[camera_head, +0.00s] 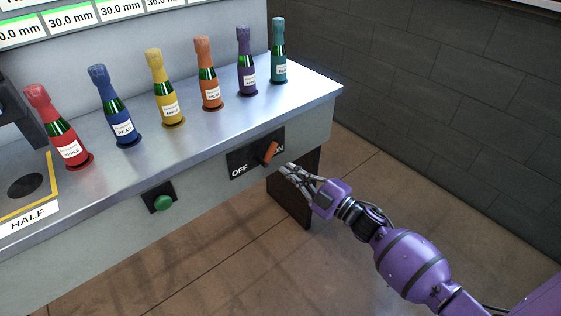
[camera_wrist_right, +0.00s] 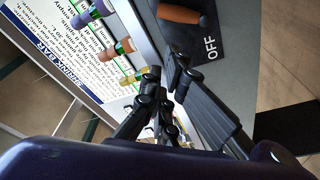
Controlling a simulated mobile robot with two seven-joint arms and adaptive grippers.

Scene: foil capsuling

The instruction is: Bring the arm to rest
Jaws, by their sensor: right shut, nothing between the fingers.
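My right gripper (camera_head: 287,170) is shut and empty, in front of the bench's front face, just right of and below the switch. The switch has an orange lever (camera_head: 267,152) on a black plate (camera_head: 240,164) marked OFF at left and ON at right. The lever tilts up toward the ON side. In the right wrist view the gripper fingers (camera_wrist_right: 165,72) are close together beside the orange lever (camera_wrist_right: 181,14), with a gap between. My left gripper is not in view.
Several foil-topped bottles, from a red one (camera_head: 59,128) to a teal one (camera_head: 279,52), stand in a row on the metal bench (camera_head: 215,122). A green button (camera_head: 162,203) is on the front face. A dark wall (camera_head: 430,80) is at right. Open floor (camera_head: 250,270) lies in front.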

